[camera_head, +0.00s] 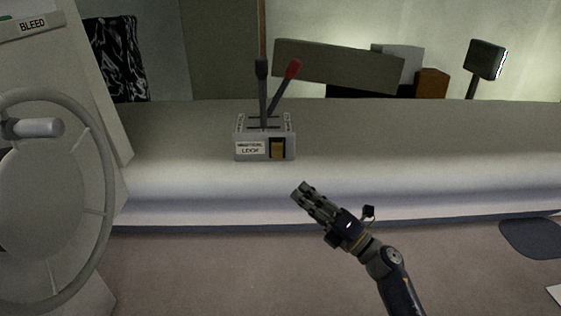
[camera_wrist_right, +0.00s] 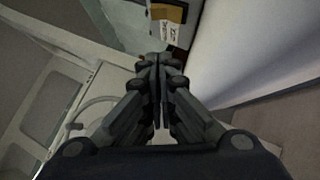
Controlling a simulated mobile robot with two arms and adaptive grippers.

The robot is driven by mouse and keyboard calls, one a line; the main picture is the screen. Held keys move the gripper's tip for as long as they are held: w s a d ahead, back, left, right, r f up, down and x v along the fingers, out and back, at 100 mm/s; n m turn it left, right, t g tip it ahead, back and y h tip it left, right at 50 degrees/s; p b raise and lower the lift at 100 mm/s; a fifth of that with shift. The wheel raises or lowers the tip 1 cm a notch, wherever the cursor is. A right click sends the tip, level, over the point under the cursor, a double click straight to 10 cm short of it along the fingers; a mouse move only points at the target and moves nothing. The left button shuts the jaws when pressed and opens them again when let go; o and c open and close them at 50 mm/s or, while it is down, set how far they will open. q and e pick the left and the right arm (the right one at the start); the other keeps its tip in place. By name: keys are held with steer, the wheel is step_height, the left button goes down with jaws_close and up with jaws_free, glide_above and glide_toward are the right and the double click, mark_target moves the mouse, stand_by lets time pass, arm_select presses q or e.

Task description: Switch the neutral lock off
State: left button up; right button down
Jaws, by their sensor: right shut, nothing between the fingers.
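The throttle control box (camera_head: 264,138) stands on the grey bench top. It has one black-knobbed lever (camera_head: 262,85) and one red-knobbed lever (camera_head: 286,86). Its front face carries a label that seems to read "neutral lock" (camera_head: 250,149) and, right of it, a dark-framed amber rocker switch (camera_head: 277,149). In the right wrist view the amber switch (camera_wrist_right: 167,13) shows at the top, beyond the fingertips. My right gripper (camera_head: 303,189) is shut and empty, in front of the box and below it to the right, apart from it. It also shows in the right wrist view (camera_wrist_right: 160,62). My left gripper is out of view.
A steering wheel (camera_head: 50,200) and a console with a "BLEED" label (camera_head: 33,25) stand at the left. The long bench top (camera_head: 420,135) is clear right of the box. A dark display on a post (camera_head: 487,60) stands at the back right. A dark floor pad (camera_head: 533,238) lies at the right.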

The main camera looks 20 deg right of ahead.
mark_target(281, 157)
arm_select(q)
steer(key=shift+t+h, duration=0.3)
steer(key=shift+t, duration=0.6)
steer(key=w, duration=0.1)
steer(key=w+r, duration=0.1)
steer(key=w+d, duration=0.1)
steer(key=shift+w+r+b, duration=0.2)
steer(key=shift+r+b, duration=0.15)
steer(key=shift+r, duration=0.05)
arm_select(e)
steer(key=w+a+r, duration=0.1)
steer(key=w, duration=0.2)
steer(key=w+a+r, duration=0.1)
steer(key=w+r, duration=0.1)
steer(key=w, duration=0.1)
steer(key=w+a+r, duration=0.1)
steer(key=w, duration=0.2)
steer(key=shift+w+r, duration=0.2)
steer(key=shift+w, duration=0.2)
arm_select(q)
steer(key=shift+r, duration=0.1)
arm_select(e)
steer(key=shift+r, duration=0.1)
